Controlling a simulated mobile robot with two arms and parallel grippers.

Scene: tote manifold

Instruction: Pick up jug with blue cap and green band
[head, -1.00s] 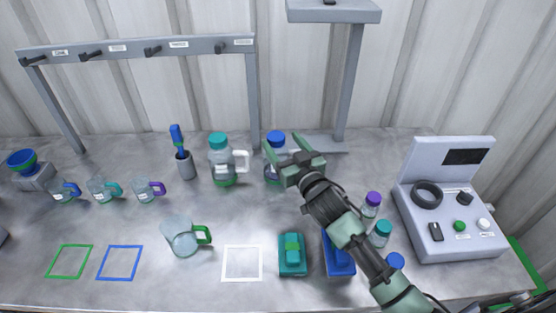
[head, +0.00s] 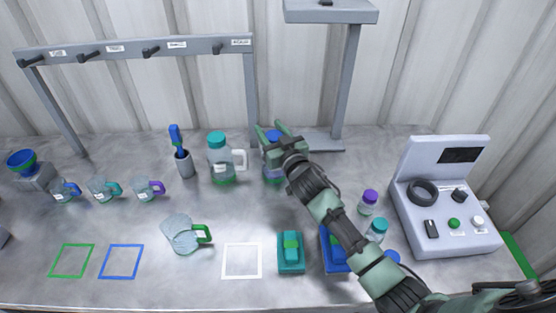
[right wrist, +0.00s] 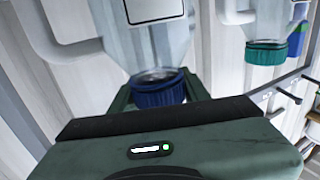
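The jug with the blue cap (head: 273,136) stands upright on the bench, its clear body (head: 274,172) partly hidden by my right gripper. A little green shows low on it. My right gripper (head: 272,126) is open, with its fingers on either side of the cap. In the right wrist view, the blue cap (right wrist: 158,90) lies between the fingers, and the picture is upside down. I cannot tell whether the fingers touch it. The jug's pale handle (right wrist: 62,42) shows too. My left gripper is not in view.
A teal-capped jug (head: 220,165) with a green band and white handle stands close on the left. A grey stand (head: 345,95) rises behind on the right. Small bottles (head: 368,201), a blue tray (head: 329,254) and a control box (head: 450,225) are near my arm.

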